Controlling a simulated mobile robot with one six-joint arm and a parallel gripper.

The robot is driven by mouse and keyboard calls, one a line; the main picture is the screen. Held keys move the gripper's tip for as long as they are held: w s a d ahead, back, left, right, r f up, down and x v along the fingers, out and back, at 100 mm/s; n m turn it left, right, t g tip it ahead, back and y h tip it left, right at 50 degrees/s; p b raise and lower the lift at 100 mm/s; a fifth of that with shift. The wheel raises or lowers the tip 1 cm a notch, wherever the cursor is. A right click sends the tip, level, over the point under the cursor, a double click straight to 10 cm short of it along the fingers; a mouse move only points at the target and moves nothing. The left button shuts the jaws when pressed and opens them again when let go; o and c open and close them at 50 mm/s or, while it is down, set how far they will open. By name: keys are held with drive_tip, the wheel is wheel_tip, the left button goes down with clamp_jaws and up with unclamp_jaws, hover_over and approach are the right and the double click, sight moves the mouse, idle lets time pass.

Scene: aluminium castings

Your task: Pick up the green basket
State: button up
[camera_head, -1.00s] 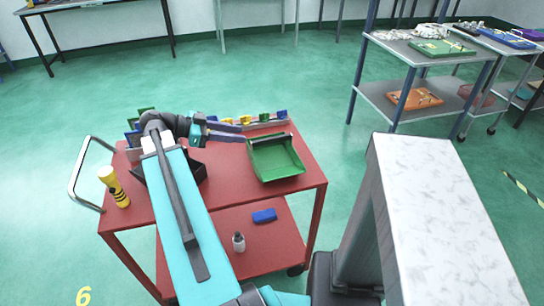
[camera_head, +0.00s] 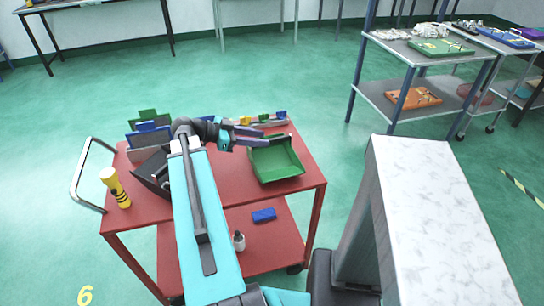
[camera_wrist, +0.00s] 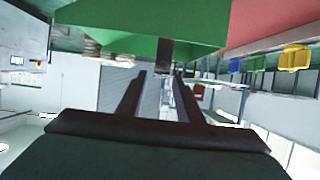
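The green basket (camera_head: 276,160) sits upright on the red cart's top, at its right side. My gripper (camera_head: 264,137) reaches in from the left, with its fingertips at the basket's back left rim. In the wrist view the basket (camera_wrist: 140,20) fills the top of the picture. There the two dark fingers of my gripper (camera_wrist: 160,72) stand apart, with a gap between them. A small dark part of the basket's edge shows between the fingertips. I cannot tell whether the fingers touch it.
On the red cart (camera_head: 230,187) stand a yellow flashlight (camera_head: 115,187), a black bin (camera_head: 152,172) and bins with blue and green parts (camera_head: 148,135). A rail with small coloured pieces (camera_head: 262,120) lies behind the basket. A blue block (camera_head: 264,215) and a bottle (camera_head: 239,241) are on the lower shelf.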

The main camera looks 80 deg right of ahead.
sight(271, 139)
drive_tip(key=shift+p+x, duration=1)
drive_tip(key=shift+x, duration=1.55)
drive_tip(key=shift+a+f, duration=0.1)
drive_tip(key=shift+f, duration=0.05)
clamp_jaws()
